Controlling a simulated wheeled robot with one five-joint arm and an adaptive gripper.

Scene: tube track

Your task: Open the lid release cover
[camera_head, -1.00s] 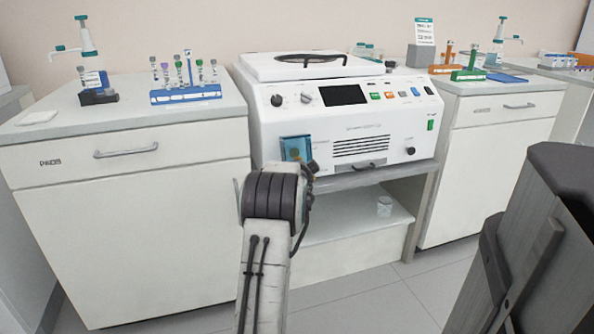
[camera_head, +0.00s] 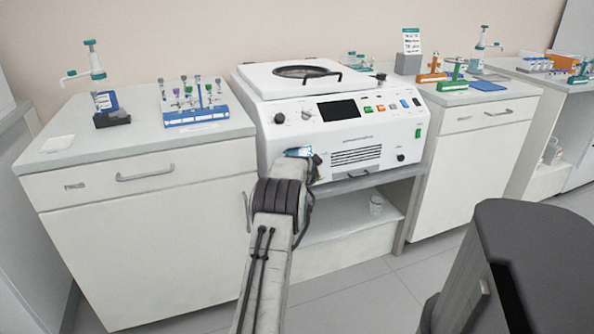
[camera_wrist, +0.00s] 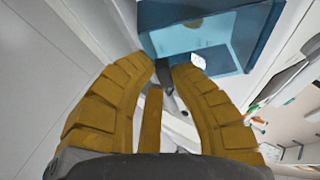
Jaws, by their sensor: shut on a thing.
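The lid release cover is a small translucent blue flap on the lower left of the white machine's front (camera_head: 388,150). In the head view the cover (camera_head: 300,152) sits just beyond my wrist and looks tilted outward, partly hidden by my arm. In the wrist view the blue cover (camera_wrist: 205,40) fills the top middle, just beyond my fingertips. My gripper (camera_wrist: 165,68) has its two yellow fingers close together around a small dark part at the cover's near edge. What lies behind the cover is mostly hidden.
The machine stands on a grey bench (camera_head: 385,175) between two white cabinets. The left cabinet (camera_head: 130,230) is close beside my arm. A tube rack (camera_head: 195,115) and a dispenser bottle (camera_head: 108,100) stand on it.

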